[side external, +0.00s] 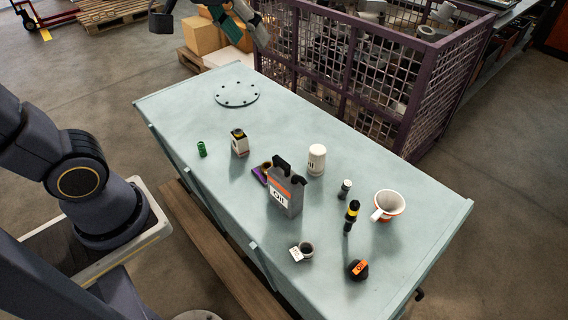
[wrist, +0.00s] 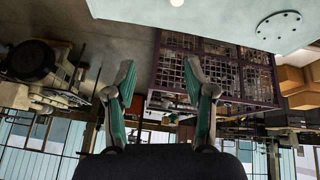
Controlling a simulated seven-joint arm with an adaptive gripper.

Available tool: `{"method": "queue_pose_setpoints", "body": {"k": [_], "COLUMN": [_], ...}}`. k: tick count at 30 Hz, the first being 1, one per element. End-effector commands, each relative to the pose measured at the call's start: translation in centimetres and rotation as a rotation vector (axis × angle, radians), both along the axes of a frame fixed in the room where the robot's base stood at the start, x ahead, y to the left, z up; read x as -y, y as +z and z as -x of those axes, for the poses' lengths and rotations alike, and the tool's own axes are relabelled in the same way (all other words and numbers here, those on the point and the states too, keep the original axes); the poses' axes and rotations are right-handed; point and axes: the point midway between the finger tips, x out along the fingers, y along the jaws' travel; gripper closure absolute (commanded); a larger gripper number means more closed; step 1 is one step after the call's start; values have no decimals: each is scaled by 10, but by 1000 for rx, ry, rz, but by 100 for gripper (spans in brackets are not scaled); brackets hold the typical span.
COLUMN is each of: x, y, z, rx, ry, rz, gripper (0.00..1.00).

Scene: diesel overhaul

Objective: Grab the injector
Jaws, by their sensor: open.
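The likely injector (side external: 352,212) is a slim black part with a yellow band. It stands on the pale green table (side external: 170,105) toward its right end in the side view, between a small white-and-black cylinder (side external: 345,188) and a white cup. My gripper (side external: 247,34) is at the top of the side view, partly cut off by the frame edge, far from the injector. In the wrist view my gripper (wrist: 160,78) shows two green-padded fingers spread apart with nothing between them. The injector does not show in the wrist view.
Around the injector are the white cup (side external: 388,205), a black round part with an orange label (side external: 358,269), a small labelled cup (side external: 303,251), a grey oil can (side external: 286,190) and a white canister (side external: 317,160). A purple mesh crate (side external: 400,80) stands behind the table.

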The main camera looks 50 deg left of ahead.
Motion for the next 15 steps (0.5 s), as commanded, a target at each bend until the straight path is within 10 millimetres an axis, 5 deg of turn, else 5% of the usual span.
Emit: {"method": "queue_pose_setpoints", "body": {"k": [4, 8, 12, 15], "x": [33, 72, 118, 148], "y": [-16, -57, -127, -182], "z": [-73, -129, -171, -182], "rx": [-88, -176, -285, -361], "ry": [-2, -15, -47, -80], "rz": [30, 37, 19, -7], "gripper": [46, 46, 46, 46]}}
